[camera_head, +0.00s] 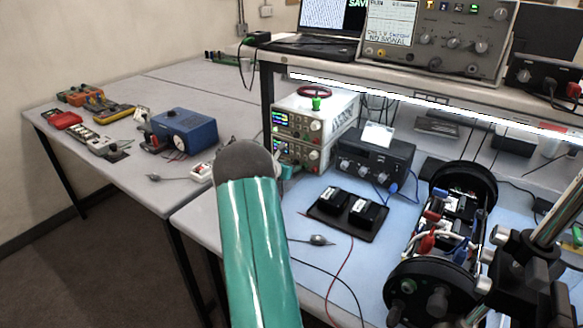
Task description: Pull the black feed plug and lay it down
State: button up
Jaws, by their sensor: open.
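A large teal link of my arm with a dark grey rounded end fills the lower middle of the view. Just past it, a small teal and grey end part, which looks like my gripper (280,160), shows in front of the lower of two stacked power supplies (304,150). It is mostly hidden by the arm; its jaws are open. I cannot make out the black feed plug; it is hidden or too small to tell. The cylinder (401,283) lies at the right, its black end caps around exposed boards, wires and red and blue connectors.
A black meter box (374,160) stands right of the supplies. A black tray (324,226) with two black modules lies in front. Thin red and black leads cross the blue mat. A metal post (568,205) with a black clamp stands right. A shelf hangs above.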

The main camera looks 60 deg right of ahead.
jog(key=shift+c, duration=0.4)
dwell(0.5)
grip_shut()
jog(key=shift+a, duration=0.1)
jog(key=shift+w+a, duration=0.15)
jog(key=shift+a, duration=0.8)
jog(key=shift+w+a, duration=0.2)
jog(key=shift+a, duration=0.8)
jog(key=shift+w+a, duration=0.15)
jog(key=shift+a, duration=0.8)
